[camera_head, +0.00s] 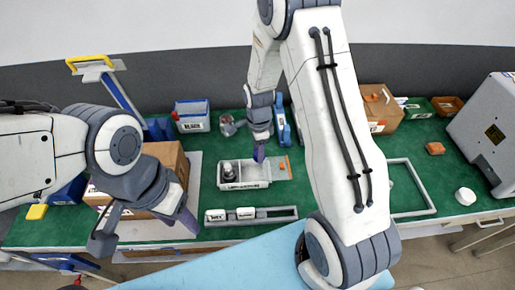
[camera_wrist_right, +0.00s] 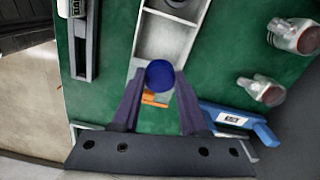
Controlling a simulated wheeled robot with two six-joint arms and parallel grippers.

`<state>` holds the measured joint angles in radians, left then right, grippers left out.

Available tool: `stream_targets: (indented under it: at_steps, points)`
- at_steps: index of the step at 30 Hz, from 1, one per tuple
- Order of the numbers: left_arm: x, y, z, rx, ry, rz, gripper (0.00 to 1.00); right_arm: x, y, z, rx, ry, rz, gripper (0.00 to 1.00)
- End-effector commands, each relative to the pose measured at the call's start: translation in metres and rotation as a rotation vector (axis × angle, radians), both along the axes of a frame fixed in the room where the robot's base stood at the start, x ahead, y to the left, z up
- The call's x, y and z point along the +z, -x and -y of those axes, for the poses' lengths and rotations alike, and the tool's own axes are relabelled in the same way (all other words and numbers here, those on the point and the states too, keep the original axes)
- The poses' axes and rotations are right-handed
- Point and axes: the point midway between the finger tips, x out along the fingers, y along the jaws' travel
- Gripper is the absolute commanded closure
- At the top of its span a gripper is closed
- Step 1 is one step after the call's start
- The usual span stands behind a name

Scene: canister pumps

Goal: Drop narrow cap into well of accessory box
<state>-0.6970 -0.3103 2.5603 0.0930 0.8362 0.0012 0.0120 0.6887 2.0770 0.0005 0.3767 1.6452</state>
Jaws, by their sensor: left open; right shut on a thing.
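The accessory box (camera_head: 258,186) is a pale tray with wells on the green table; it also shows in the right wrist view (camera_wrist_right: 139,48). My right gripper (camera_head: 259,156) is above its right part. In the right wrist view my right gripper (camera_wrist_right: 160,82) is shut on a round blue cap (camera_wrist_right: 160,73), which covers part of the box beneath. The cap is not clearly visible in the head view. A grey round part (camera_head: 228,169) stands in the left well; the middle well looks empty. An orange piece (camera_wrist_right: 155,99) lies beyond the cap. My left gripper (camera_head: 146,226) is open and empty at the front left.
A long grey tray (camera_head: 270,215) with labelled white parts lies in front of the box. A cardboard box (camera_head: 165,160) stands left. A blue tool (camera_wrist_right: 235,119) and clear bottles (camera_wrist_right: 262,91) lie near the accessory box. An empty grey frame (camera_head: 408,188) is at right.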

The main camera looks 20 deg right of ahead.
Motion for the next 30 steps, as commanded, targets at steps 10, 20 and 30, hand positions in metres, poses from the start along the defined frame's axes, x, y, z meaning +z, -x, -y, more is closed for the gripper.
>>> stream_targets:
  at_steps: [10,20,30]
  points:
    - [-0.022,0.000,0.000,-0.001,0.000,0.000,0.50,-0.025,-0.001,-0.001,0.004,0.000,0.001,1.00]
    - [-0.021,0.000,0.000,-0.001,0.000,0.000,0.50,-0.024,-0.001,-0.001,0.004,0.000,0.001,0.21]
    - [-0.022,0.000,0.000,-0.001,0.000,0.000,0.50,-0.018,-0.001,-0.001,0.004,0.000,0.003,0.21]
